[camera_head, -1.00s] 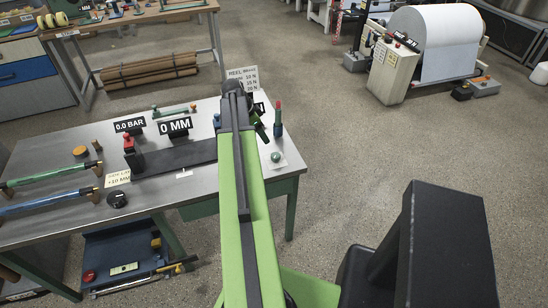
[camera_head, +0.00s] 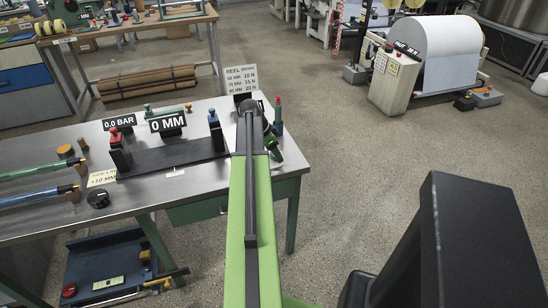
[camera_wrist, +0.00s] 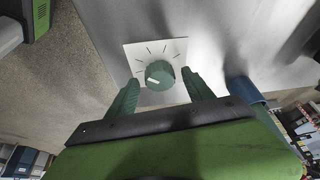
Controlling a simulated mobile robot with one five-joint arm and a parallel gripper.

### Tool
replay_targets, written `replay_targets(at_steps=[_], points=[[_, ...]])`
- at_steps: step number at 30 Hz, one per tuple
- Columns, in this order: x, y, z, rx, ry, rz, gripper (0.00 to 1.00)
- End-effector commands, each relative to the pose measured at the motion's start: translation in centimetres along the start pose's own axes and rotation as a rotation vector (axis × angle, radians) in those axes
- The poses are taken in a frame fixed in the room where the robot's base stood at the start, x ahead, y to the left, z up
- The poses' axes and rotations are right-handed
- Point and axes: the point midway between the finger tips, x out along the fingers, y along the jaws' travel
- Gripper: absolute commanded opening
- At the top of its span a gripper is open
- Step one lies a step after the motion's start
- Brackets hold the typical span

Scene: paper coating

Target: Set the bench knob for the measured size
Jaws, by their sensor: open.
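In the wrist view a round green knob (camera_wrist: 159,76) with a white pointer mark sits on a white square plate (camera_wrist: 138,52) with black tick marks. The pointer aims to the left. My gripper (camera_wrist: 160,78) is open, one green finger on each side of the knob, with gaps visible. In the head view my arm hides this knob. The bench display (camera_head: 168,124) reads 0 MM. It stands behind a dark bar (camera_head: 172,158) between a red-topped block (camera_head: 118,150) and a blue-topped block (camera_head: 215,130).
A 0.0 BAR display (camera_head: 119,121), a black knob (camera_head: 97,199) and a +10 MM note (camera_head: 102,178) are on the bench (camera_head: 210,181). A reel brake sign (camera_head: 241,79) lists mm and N values. Open floor lies right.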

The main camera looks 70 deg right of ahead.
Motion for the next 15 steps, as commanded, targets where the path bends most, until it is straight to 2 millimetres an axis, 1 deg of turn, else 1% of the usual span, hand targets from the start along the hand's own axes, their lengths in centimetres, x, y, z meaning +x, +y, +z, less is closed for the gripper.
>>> replay_targets(at_steps=[2, 5, 15], points=[[-0.09, 0.01, -0.04, 0.0, 0.0, 0.0, 0.6], [-0.09, 0.02, -0.05, 0.0, 0.0, 0.0, 0.49], [-0.06, 0.07, -0.08, 0.001, 0.0, 0.001, 0.04]])
